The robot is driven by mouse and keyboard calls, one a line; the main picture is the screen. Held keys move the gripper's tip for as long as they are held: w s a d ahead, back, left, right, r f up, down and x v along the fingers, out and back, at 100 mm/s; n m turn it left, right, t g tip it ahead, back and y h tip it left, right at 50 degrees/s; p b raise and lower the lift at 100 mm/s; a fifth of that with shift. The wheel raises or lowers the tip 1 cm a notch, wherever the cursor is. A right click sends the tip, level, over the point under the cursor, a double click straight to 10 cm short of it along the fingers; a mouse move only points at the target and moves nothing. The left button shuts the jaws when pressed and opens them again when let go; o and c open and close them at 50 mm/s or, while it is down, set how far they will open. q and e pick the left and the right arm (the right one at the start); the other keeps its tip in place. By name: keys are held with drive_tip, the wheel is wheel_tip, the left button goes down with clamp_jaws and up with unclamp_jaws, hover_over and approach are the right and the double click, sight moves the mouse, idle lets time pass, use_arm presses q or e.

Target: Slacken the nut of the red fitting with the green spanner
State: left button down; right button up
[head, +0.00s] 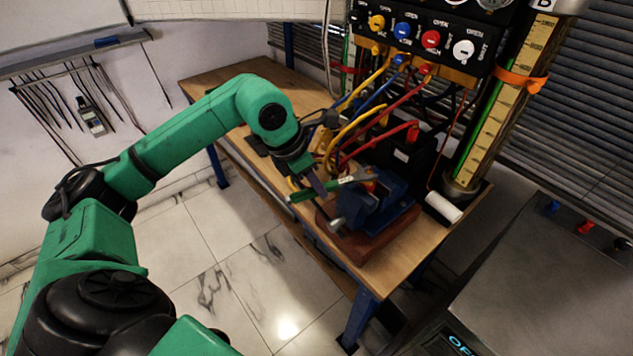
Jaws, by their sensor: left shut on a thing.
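My left gripper (318,187) is shut on the green spanner (303,196) above the front of the workbench. The spanner's green handle end sticks out to the left of the fingers, and its pale metal end (346,180) points right, towards the blue vise (385,205). A small red fitting (369,185) shows at the top of the vise, close to the spanner's head. Its nut is too small to make out, and I cannot tell whether the spanner is around it or only beside it. My right gripper is not in view.
The vise stands on a brown block (352,246) on the wooden workbench (410,250). Yellow, blue and red hoses (383,130) hang behind it from the valve panel (425,40). A white cylinder (443,207) lies at the bench's right. A grey cabinet (540,270) stands at right.

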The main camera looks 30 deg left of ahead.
use_arm(q)
drive_tip(key=shift+s+d+n, duration=0.15)
drive_tip(key=shift+d+n, duration=0.15)
drive_tip(key=shift+a, duration=0.1)
drive_tip(key=shift+w+a+m, duration=0.55)
drive_tip(key=shift+a+m, duration=0.05)
drive_tip(key=shift+m, duration=0.2)
drive_tip(key=shift+w+a, duration=0.1)
